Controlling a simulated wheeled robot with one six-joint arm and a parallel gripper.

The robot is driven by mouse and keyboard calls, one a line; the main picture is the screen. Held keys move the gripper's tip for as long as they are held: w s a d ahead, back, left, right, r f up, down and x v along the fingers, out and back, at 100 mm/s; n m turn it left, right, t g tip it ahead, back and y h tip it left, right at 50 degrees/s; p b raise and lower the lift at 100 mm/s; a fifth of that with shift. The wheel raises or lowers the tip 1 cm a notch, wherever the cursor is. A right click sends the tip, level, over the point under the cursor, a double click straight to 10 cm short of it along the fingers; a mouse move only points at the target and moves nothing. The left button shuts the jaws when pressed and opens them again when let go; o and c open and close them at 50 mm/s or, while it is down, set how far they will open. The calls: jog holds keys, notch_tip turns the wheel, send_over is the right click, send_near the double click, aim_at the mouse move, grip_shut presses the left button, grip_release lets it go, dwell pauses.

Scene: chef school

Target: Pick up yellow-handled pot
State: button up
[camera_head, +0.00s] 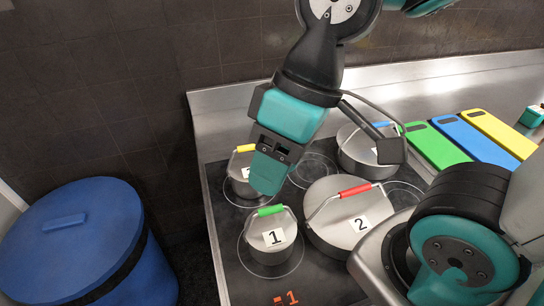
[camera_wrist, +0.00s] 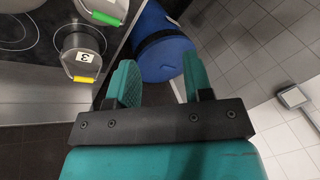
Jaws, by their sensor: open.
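The yellow-handled pot (camera_head: 238,187) is a small grey lidded pot at the back left of the cooktop. My arm partly covers it in the head view. It also shows in the wrist view (camera_wrist: 72,42), with a label reading 3 and its yellow handle (camera_wrist: 83,79) toward the lower side. My gripper (camera_head: 268,180) hangs over the left part of the cooktop, in front of the pot in the head view. In the wrist view my gripper (camera_wrist: 160,80) is open and empty. The pot lies left of both fingers, not between them.
A green-handled pot (camera_head: 283,253), a red-handled pot (camera_head: 330,236) and a blue-handled pot (camera_head: 352,148) share the cooktop (camera_head: 320,288). Green, blue and yellow boards (camera_head: 437,146) lie at the right. A blue bin (camera_head: 85,240) stands on the floor at left.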

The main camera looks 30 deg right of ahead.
jog(key=w+d+r+m+p, duration=0.15)
jog(key=w+d+m, duration=0.25)
jog(key=w+m, duration=0.8)
jog(key=m+g+p, duration=0.1)
jog(key=m+p, duration=0.2)
jog(key=m, duration=1.3)
send_over(251, 148)
jog(key=w+d, duration=0.1)
jog(key=d, duration=0.5)
notch_tip(251, 148, down, 5)
jog(key=shift+y, duration=0.4)
jog(key=p+x, duration=0.2)
jog(key=x, duration=0.9)
jog(key=shift+f, duration=0.3)
jog(key=shift+w+p+x, duration=0.2)
jog(key=shift+p+x, duration=0.55)
jog(key=shift+x, duration=0.55)
jog(key=shift+w+p+x, duration=0.25)
jog(key=shift+p+x, duration=0.45)
jog(key=shift+x, duration=0.6)
jog(key=shift+d+f, duration=0.1)
jog(key=shift+d, duration=0.05)
grip_shut()
